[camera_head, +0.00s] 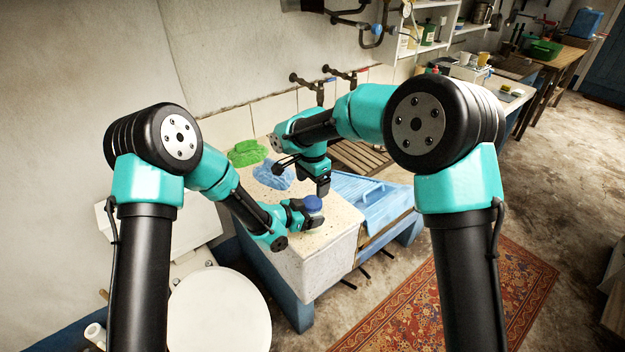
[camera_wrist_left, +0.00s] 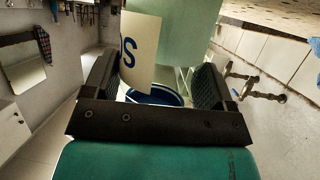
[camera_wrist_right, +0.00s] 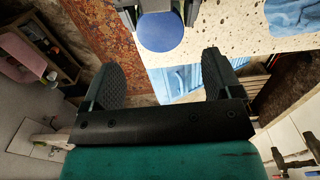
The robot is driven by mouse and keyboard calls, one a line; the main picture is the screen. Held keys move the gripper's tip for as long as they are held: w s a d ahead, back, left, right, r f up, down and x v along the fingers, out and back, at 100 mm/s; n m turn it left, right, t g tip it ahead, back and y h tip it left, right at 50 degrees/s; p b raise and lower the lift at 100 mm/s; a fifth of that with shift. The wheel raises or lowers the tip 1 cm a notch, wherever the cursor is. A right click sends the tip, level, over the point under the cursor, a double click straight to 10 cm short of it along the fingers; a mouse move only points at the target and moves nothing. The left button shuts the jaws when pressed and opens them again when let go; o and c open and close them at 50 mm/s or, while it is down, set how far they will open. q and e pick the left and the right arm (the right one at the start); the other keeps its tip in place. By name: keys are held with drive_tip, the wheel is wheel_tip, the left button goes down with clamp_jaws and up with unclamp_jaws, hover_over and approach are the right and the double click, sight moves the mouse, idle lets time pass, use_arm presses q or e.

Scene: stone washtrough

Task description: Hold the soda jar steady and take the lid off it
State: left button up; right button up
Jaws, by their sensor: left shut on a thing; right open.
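The soda jar has a round blue lid (camera_head: 313,203) and stands upright on the near part of the speckled stone top. In the left wrist view its pale green glass body (camera_wrist_left: 170,45) and lettered cream label (camera_wrist_left: 139,45) appear upside down, with the blue lid rim (camera_wrist_left: 155,95) at the bottom. My left gripper (camera_head: 303,213) is shut on the jar body from the side. My right gripper (camera_head: 323,188) is open, empty and pointing down, above and slightly behind the lid. In the right wrist view the lid (camera_wrist_right: 160,32) lies beyond the open fingers, not between them.
A green cloth (camera_head: 248,153) and a blue cloth (camera_head: 273,176) lie behind the jar on the stone top (camera_head: 330,240). A blue ribbed board (camera_head: 370,200) and a wooden slatted rack (camera_head: 360,157) are to the right. Wall taps (camera_head: 322,85) stand behind my right arm.

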sight(312, 201)
drive_tip(key=shift+f, duration=3.45)
drive_tip(key=shift+c, duration=0.3)
drive_tip(key=c, duration=0.9)
drive_tip(key=shift+n, duration=1.7)
drive_tip(key=o, duration=1)
drive_tip(key=shift+o, duration=0.2)
drive_tip(key=shift+r, duration=0.15)
